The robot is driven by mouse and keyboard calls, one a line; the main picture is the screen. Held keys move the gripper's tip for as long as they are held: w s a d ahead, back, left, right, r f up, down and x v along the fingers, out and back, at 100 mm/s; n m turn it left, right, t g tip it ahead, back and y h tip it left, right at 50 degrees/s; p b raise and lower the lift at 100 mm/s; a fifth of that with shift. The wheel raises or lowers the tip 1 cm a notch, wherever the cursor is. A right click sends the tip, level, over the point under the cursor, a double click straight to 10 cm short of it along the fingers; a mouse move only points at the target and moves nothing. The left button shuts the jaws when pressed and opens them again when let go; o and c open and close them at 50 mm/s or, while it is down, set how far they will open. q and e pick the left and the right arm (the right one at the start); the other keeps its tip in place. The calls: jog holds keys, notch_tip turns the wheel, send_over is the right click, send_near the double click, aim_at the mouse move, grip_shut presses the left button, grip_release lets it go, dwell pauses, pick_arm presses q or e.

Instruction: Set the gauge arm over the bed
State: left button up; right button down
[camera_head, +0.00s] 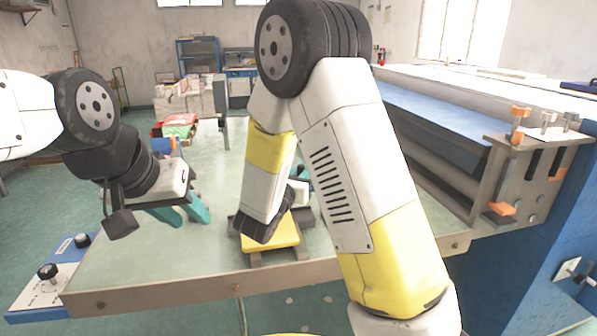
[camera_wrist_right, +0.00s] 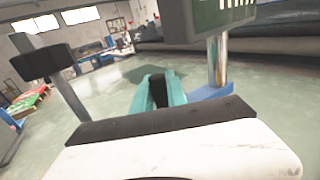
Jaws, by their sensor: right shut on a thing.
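My right gripper (camera_wrist_right: 158,82) shows in the right wrist view with its teal fingers closed around a small dark piece, which I take to be part of the gauge arm. Its outline is mostly hidden by the fingers. Right of the fingers stands a shiny metal post (camera_wrist_right: 218,62) on a blue base (camera_wrist_right: 211,93), under a dark green block (camera_wrist_right: 208,20). In the head view my right forearm covers most of this area. I cannot tell which part is the bed. My left gripper (camera_head: 192,222) is open and empty.
The green-topped table (camera_head: 130,262) is clear around my left gripper. A control box with knobs (camera_head: 48,277) is at its front left corner. A large blue machine with rollers (camera_head: 430,160) bounds the right side. Coloured packs (camera_head: 178,127) lie toward the back.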

jog(key=c, duration=1.6)
grip_release()
jog(key=shift+a+n+t+y, duration=0.3)
jog(key=shift+a+y, duration=0.1)
jog(key=shift+a, duration=0.7)
jog(key=shift+o, duration=1.4)
jog(key=shift+a, duration=0.2)
jog(key=shift+d, duration=0.15)
jog(key=shift+d+r, duration=0.1)
jog(key=shift+d, duration=0.1)
